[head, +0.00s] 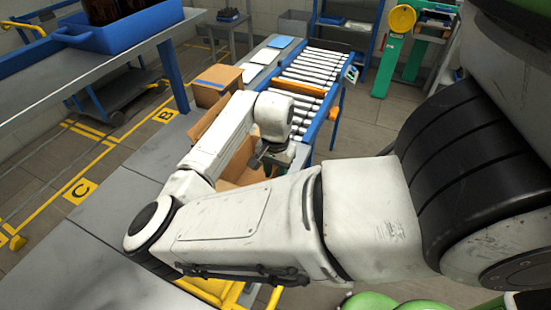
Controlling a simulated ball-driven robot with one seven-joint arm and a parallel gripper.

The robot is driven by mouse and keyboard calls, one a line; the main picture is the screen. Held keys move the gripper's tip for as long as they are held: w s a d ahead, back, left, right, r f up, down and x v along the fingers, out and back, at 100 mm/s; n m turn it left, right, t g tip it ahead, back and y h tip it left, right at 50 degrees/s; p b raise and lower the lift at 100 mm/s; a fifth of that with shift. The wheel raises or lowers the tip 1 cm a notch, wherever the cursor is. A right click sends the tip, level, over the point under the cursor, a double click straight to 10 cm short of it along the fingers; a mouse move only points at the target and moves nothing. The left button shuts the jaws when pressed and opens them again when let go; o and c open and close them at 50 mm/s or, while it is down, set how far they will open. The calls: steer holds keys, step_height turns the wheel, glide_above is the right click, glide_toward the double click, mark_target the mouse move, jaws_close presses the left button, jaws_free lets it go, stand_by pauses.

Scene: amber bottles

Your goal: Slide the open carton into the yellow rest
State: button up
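An open cardboard carton (237,172) stands on the grey bench, its flaps spread. My arm crosses in front and hides much of it. My gripper (268,160) points down at the carton's far right side. Its fingers are small and partly covered, so I cannot tell whether they are open, shut or touching the carton. A yellow frame (232,294), which may be the yellow rest, shows at the bottom behind my arm. Most of it is hidden.
A taped carton (217,79) stands farther back on the bench. Beyond is a roller conveyor (312,68) with an orange bar (298,88) across it. A blue tray (104,38) with amber bottles (100,12) is at upper left. The near grey bench top (90,275) is bare.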

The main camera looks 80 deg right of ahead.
steer(key=shift+f, duration=1.15)
jaws_close()
